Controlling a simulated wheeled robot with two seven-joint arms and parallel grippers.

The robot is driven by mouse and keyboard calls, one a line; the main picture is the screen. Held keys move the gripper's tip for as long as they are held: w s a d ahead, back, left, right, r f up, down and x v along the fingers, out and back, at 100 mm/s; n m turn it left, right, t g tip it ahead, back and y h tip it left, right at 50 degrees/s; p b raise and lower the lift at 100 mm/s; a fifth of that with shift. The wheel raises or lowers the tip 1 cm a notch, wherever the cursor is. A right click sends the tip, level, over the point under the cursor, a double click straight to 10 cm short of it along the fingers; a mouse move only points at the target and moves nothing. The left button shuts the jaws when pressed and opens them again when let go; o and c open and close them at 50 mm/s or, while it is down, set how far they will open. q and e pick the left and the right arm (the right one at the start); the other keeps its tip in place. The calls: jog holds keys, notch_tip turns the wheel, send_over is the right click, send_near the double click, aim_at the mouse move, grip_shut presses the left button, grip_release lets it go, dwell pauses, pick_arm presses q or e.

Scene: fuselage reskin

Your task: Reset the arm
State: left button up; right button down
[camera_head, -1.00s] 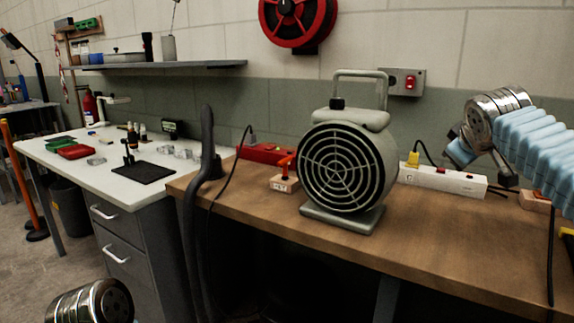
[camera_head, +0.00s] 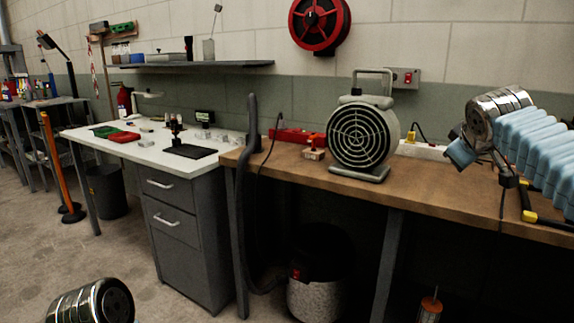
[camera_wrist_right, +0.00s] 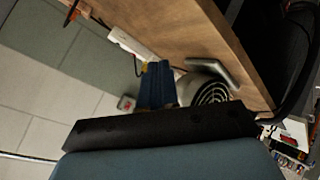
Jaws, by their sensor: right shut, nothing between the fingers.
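My right gripper (camera_wrist_right: 157,68) shows in the right wrist view as blue fingers shut together beyond a dark bar, with nothing between them. In that view it lies in front of the workbench and wall, close beside the fan heater in the picture. In the head view my right arm comes in from the right, over the wooden workbench (camera_head: 455,190); I cannot make out its fingers clearly there. Of my left arm only a chrome joint shows at the bottom left, and my left gripper is out of view.
A round grey-green fan heater (camera_head: 362,135) stands on the wooden bench, with a white power strip (camera_head: 425,150) behind it. A black-and-yellow tool (camera_head: 527,203) lies below my right arm. A white-topped table (camera_head: 150,150) stands left. Open floor (camera_head: 60,240) lies front left.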

jog(key=w+a+f+g+y, duration=0.15)
jog(key=a+f, duration=0.25)
jog(key=f, duration=0.5)
jog(key=w+a+f+n+y, duration=0.15)
jog(key=a+f, duration=0.35)
jog(key=f, duration=0.5)
jog(key=w+a+f+m+g+y, duration=0.1)
jog(key=w+a+f+y, duration=0.2)
jog(key=f, duration=0.6)
jog(key=s+a+f+g, duration=0.1)
jog(key=s+a+f, duration=0.15)
jog(key=f, duration=0.35)
jog(key=s+a+f+g, duration=0.1)
jog(key=a+f, duration=0.3)
jog(key=f, duration=0.2)
jog(key=s+a+f+m+g+y, duration=0.15)
jog(key=s+a+f, duration=0.25)
jog(key=s+f, duration=0.45)
jog(key=s+a+f+m+g+y, duration=0.1)
jog(key=s+a+f+m, duration=0.15)
jog(key=s+f, duration=0.6)
jog(key=s+f+m+g, duration=0.1)
jog(key=s+f, duration=0.3)
jog(key=s, duration=0.3)
jog(key=s+a+f+m+g, duration=0.1)
jog(key=s+f, duration=0.3)
jog(key=s, duration=0.4)
jog(key=shift+a+m, duration=0.25)
jog(key=shift+m, duration=0.4)
jog(key=shift+h, duration=0.25)
